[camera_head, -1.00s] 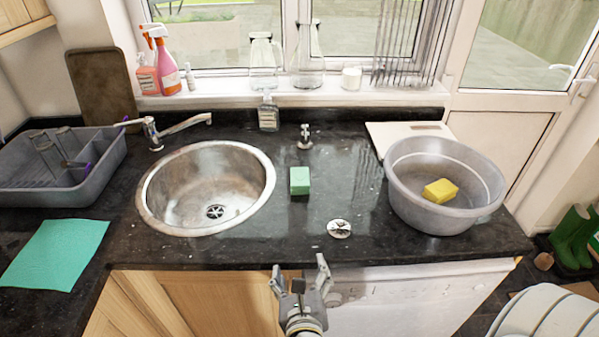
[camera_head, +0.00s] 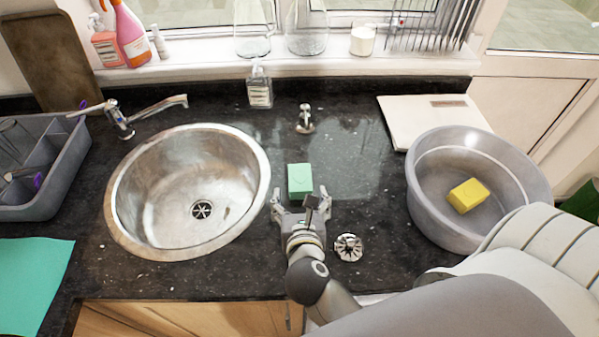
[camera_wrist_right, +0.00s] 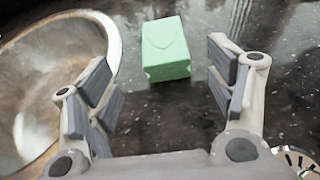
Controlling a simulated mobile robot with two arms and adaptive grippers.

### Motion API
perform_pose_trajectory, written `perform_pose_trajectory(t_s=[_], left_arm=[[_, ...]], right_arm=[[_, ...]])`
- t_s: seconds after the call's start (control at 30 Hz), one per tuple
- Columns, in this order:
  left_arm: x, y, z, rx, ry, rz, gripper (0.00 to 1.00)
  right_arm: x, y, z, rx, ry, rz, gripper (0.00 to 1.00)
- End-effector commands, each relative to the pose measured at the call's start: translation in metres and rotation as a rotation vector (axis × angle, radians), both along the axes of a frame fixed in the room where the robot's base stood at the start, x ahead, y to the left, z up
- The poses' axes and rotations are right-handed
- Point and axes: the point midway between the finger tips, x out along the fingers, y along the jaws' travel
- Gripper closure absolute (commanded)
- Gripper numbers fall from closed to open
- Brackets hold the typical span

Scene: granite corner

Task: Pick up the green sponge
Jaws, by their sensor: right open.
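The green sponge (camera_head: 300,179) is a small pale green block on the dark granite worktop, just right of the round steel sink. My right gripper (camera_head: 300,192) is open, with its fingers pointing at the sponge from the near side. In the right wrist view the sponge (camera_wrist_right: 166,48) lies ahead of the two open fingers (camera_wrist_right: 165,88), roughly midway between their lines and a little beyond the tips. Nothing is held between the fingers. My left gripper is not in view.
The sink (camera_head: 187,245) is close on the left. A grey basin (camera_head: 425,215) with a yellow sponge (camera_head: 468,195) stands on the right. A metal drain strainer (camera_head: 348,247) lies beside my right gripper. A small tap (camera_head: 305,120) stands behind the sponge.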

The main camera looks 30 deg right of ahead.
Motion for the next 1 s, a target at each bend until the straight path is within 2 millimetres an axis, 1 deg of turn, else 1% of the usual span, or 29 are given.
perform_pose_trajectory(t_s=[0.03,0.1,0.2,0.27,0.33,0.5,0.6,0.8,1.0], left_arm=[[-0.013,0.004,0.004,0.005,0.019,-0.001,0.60],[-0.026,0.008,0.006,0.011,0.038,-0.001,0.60],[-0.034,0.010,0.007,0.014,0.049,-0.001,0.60],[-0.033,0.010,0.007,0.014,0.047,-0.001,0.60],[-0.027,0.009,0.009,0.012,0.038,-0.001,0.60],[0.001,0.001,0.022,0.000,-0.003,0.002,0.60],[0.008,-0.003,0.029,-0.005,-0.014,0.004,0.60],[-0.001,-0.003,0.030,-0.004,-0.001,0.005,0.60],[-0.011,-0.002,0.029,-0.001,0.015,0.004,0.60]], right_arm=[[0.009,-0.005,0.000,-0.003,-0.002,-0.001,0.23],[0.017,-0.008,-0.004,-0.003,-0.002,0.000,0.23],[0.025,-0.012,-0.009,-0.002,-0.002,0.000,0.23],[0.028,-0.014,-0.011,-0.002,-0.001,-0.001,0.23],[0.030,-0.015,-0.012,-0.002,0.000,-0.001,0.23],[0.044,-0.025,-0.016,-0.005,0.000,0.001,0.23],[0.055,-0.032,-0.020,-0.004,-0.001,-0.001,0.23],[0.069,-0.038,-0.030,-0.001,-0.001,0.000,0.23],[0.071,-0.039,-0.032,0.001,0.000,0.000,0.23]])
